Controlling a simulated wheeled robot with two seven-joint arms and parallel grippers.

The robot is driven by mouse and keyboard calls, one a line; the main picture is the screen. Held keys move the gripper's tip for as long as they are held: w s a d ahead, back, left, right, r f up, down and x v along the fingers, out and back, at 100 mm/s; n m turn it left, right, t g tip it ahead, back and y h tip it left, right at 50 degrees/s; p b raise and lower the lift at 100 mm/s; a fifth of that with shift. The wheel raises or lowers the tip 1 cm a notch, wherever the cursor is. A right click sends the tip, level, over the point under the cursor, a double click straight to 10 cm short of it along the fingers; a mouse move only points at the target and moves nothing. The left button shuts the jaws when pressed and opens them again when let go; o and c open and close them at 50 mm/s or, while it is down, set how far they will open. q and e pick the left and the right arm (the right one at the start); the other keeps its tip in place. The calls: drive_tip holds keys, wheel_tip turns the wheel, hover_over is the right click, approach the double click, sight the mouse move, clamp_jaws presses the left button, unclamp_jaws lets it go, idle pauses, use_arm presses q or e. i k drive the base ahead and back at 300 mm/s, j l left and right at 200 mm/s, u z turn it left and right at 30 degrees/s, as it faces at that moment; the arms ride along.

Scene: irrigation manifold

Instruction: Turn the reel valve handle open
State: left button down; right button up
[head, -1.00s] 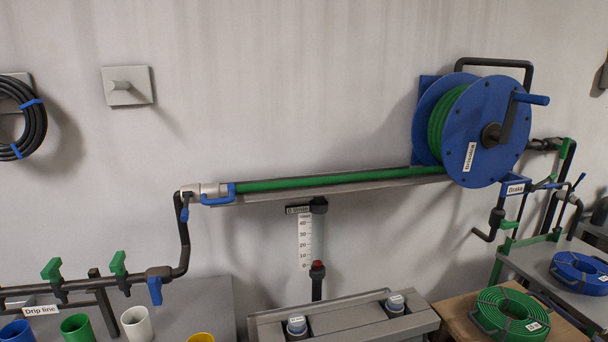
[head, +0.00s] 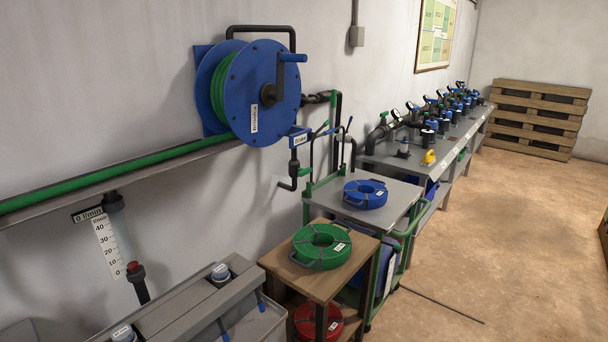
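The blue hose reel (head: 270,105) hangs on the wall at the upper left of the head view, with green hose wound on it and a crank with a blue grip (head: 293,58). A dark pipe (head: 337,120) runs from its right side and turns down. A small green lever (head: 321,128) shows beside this pipe, under the reel's right edge. It may be the reel valve handle, but its setting is too small to tell. A blue bracket labelled Brake (head: 299,138) sits just below the reel. Neither of my grippers is in view.
A wooden stand (head: 325,276) with a green hose coil (head: 321,246) and a green cart (head: 402,197) with a blue coil (head: 365,194) stand below the reel. A grey bin (head: 240,325) is at front left. The floor (head: 500,240) at right is largely clear.

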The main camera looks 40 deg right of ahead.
sight(301, 172)
drive_tip(key=i+l, duration=0.1)
drive_tip(key=l, duration=0.4)
drive_tip(key=i+l, duration=0.1)
drive_tip(key=l, duration=0.4)
drive_tip(key=i+l, duration=0.15)
drive_tip(key=l, duration=0.35)
drive_tip(key=i+l, duration=0.1)
drive_tip(key=l, duration=0.4)
drive_tip(key=j+u, duration=0.05)
